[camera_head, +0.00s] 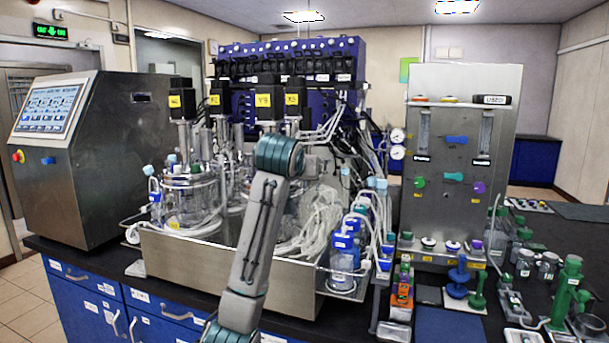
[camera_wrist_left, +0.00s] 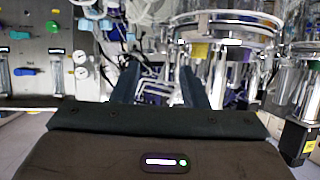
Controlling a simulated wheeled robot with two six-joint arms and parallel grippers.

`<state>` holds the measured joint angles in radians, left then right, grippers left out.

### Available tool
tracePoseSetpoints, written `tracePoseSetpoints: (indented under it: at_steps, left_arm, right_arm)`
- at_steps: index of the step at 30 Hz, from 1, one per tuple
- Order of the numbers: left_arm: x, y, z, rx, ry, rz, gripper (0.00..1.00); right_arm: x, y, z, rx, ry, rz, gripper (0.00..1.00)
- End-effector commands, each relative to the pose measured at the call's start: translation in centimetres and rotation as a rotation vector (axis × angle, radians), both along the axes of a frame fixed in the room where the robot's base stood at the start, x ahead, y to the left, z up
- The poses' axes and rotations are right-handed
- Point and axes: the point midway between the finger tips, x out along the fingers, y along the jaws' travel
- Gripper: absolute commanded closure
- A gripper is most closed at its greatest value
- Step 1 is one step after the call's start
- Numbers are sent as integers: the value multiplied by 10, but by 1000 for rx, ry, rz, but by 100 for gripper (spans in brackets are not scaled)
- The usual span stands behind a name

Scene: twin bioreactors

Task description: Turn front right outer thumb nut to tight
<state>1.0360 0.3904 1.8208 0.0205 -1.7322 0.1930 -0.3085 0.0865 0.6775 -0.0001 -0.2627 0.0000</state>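My left gripper (camera_wrist_left: 160,78) shows in the left wrist view with its two dark fingers apart and tubing visible between them. A steel-rimmed glass vessel (camera_wrist_left: 228,27), seen upside down, is just beyond the right finger. No thumb nut can be made out clearly in either view. In the head view, a glass vessel (camera_head: 190,197) with a metal head stands in the steel tray (camera_head: 190,250). My grey arm covers part of the second vessel. The left gripper is hidden in the head view. My right gripper is not in view.
A control cabinet (camera_head: 90,150) stands at the left and a steel valve panel (camera_head: 455,150) at the right. Coiled white tubing (camera_head: 318,220) and blue-capped bottles (camera_head: 342,255) crowd the tray's right side. Green fittings (camera_head: 565,290) stand on the right bench.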

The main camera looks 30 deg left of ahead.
Motion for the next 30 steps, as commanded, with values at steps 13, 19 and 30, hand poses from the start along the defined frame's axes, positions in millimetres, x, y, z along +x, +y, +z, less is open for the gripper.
tracePoseSetpoints:
  at_steps: [13,19,30]
  left_arm:
    - [37,22,2,-8,-15,10,60]
    - [68,35,-13,-7,-16,9,60]
    - [91,44,-24,-6,-20,9,60]
  right_arm:
    - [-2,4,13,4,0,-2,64]
    - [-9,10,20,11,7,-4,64]
    - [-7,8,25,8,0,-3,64]
